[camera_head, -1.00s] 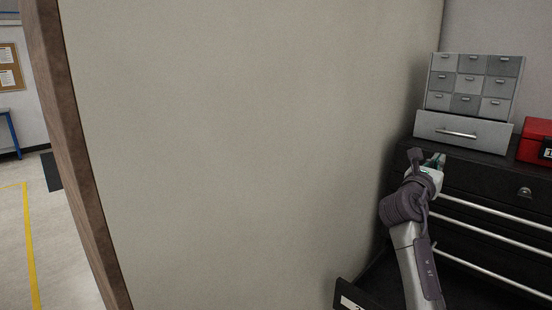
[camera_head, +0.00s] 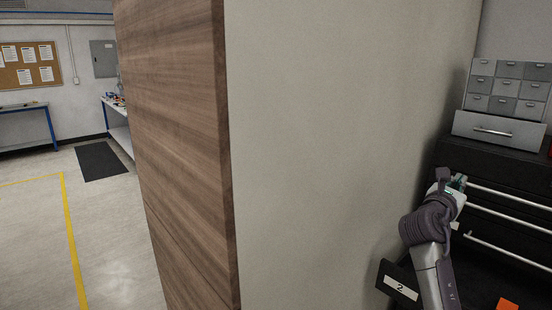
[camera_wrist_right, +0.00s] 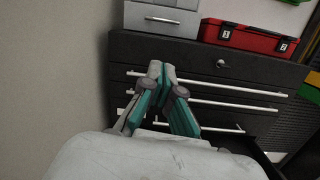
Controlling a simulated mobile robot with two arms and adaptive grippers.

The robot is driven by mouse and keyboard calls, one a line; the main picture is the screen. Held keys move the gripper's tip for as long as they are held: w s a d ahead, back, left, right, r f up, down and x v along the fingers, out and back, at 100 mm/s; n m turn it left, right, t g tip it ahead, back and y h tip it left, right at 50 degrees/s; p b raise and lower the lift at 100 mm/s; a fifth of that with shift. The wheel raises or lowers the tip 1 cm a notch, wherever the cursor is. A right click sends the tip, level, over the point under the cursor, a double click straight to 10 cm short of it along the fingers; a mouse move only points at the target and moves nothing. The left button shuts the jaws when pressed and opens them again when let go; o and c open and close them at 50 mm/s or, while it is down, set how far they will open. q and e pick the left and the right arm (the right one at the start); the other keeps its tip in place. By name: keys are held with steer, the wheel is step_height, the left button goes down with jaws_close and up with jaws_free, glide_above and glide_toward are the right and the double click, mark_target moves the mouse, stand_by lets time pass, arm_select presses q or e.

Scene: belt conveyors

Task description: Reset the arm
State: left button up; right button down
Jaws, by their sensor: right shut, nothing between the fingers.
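My right gripper (camera_head: 459,181) is at the right of the head view, on the end of my raised right arm, in front of the black tool chest (camera_head: 478,160). In the right wrist view my right gripper (camera_wrist_right: 161,68) shows its teal and grey fingers shut together with nothing between them. The chest's drawer fronts with long silver handles lie beyond the fingertips. My left gripper is in neither view.
A beige partition (camera_head: 330,150) with a wooden end (camera_head: 180,140) fills the middle. A drawer labelled 2 (camera_head: 401,287) stands open below my right arm. A grey drawer cabinet (camera_head: 497,129) and a red toolbox (camera_wrist_right: 250,37) sit on the chest. Open floor (camera_head: 115,230) lies left.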

steer(key=s+a+f+m+g+y, duration=0.1)
steer(key=s+a+f+m+y, duration=0.25)
steer(key=s+f, duration=0.45)
steer(key=s+a+f+m+g+y, duration=0.25)
steer(key=f+m, duration=0.25)
steer(key=f, duration=0.8)
steer(key=s+a+f+m+g+y, duration=0.15)
steer(key=s+a+f+m, duration=0.25)
steer(key=s+f, duration=0.45)
steer(key=s+a+f+m+g+y, duration=0.2)
steer(key=s+a+f+m, duration=0.15)
steer(key=s, duration=0.45)
steer(key=s+a+f+m+g+y, duration=0.1)
steer(key=s+a+f+m+y, duration=0.3)
steer(key=s, duration=0.4)
steer(key=s+a+f+m+g+y, duration=0.1)
steer(key=s+a+f+m+g, duration=0.15)
steer(key=s+a, duration=0.4)
step_height(320, 180, down, 25)
steer(key=s+d, duration=0.1)
steer(key=d, duration=0.1)
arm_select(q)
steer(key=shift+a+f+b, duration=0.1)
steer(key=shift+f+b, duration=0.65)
arm_select(e)
steer(key=s+d+f+g, duration=0.1)
steer(key=s+d+f, duration=0.2)
steer(key=s+f, duration=1.4)
steer(key=shift+s+f+g, duration=0.35)
steer(key=shift+f, duration=0.35)
